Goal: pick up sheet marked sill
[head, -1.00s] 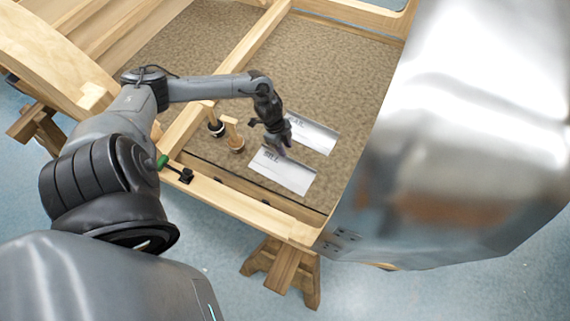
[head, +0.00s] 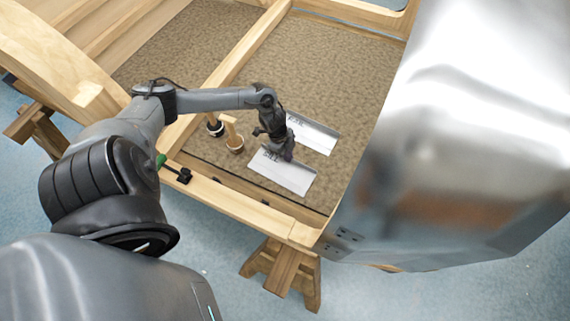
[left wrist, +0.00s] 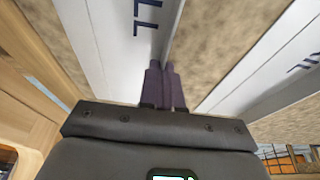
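The sheet marked SILL (head: 285,178) is a pale grey metal piece with dark letters and a raised edge. It lies on the brown textured panel in the head view and fills the upper left of the left wrist view (left wrist: 112,45). My left gripper (head: 285,154) is at its far long edge. In the left wrist view the two dark fingers (left wrist: 164,78) are close together, with the raised edge running in between their tips. They look shut on that edge. My right gripper is not in view.
A second marked sheet (head: 318,138) lies just beyond, its label partly hidden. Two wooden-handled tools (head: 234,143) stand left of the gripper. A wooden frame rail (head: 235,203) borders the panel in front. A large shiny metal surface (head: 470,130) blocks the right side.

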